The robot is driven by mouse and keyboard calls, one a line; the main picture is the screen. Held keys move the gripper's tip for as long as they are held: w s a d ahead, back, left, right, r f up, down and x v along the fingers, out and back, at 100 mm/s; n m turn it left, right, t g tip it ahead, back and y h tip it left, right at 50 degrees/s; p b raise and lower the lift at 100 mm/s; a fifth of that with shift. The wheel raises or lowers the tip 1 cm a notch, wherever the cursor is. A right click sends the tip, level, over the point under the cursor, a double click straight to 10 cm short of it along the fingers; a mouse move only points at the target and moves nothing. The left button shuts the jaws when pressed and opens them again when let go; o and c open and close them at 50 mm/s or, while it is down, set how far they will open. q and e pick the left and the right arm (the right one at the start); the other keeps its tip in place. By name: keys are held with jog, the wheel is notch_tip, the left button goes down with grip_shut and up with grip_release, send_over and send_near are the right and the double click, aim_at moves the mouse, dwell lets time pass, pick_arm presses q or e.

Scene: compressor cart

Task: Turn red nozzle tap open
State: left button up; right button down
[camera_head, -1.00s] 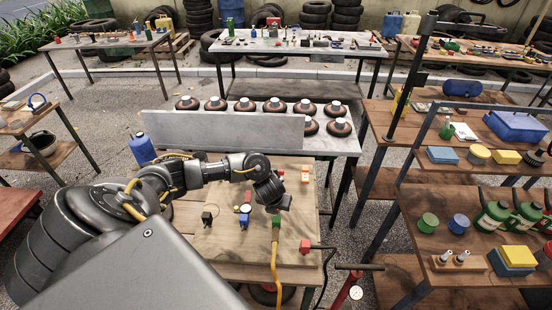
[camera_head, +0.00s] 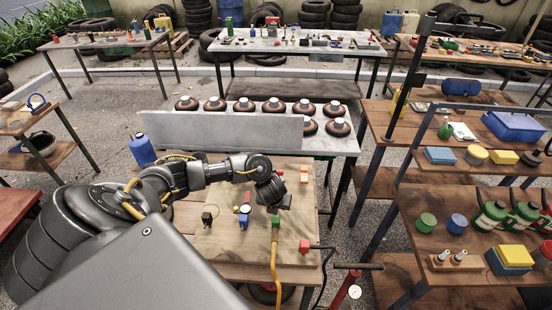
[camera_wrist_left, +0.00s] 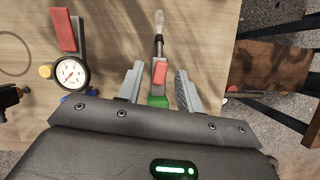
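The red tap (camera_wrist_left: 160,72) shows in the left wrist view as a small red handle on a grey fitting. A green block (camera_wrist_left: 157,101) sits at its lower end and a pale-tipped nozzle (camera_wrist_left: 159,22) extends above it. My left gripper (camera_wrist_left: 158,88) is open, with one finger on each side of the red tap and gaps visible on both sides. In the head view my left gripper (camera_head: 274,205) is over the wooden board (camera_head: 222,250), just above the green block (camera_head: 275,221); there it hides the red tap. My right gripper is not in view.
A round gauge (camera_wrist_left: 71,72) and a red bar (camera_wrist_left: 64,30) are left of the fingers. A yellow hose (camera_head: 275,265) runs down from the green block. A red block (camera_head: 304,246) with a black hose lies lower right. A wooden shelf (camera_head: 410,205) stands to the right.

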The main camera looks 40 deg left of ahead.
pick_arm(q)
jog(key=p+v, duration=0.2)
jog(key=v, duration=0.8)
jog(key=shift+r, duration=0.35)
jog(key=shift+s, duration=0.2)
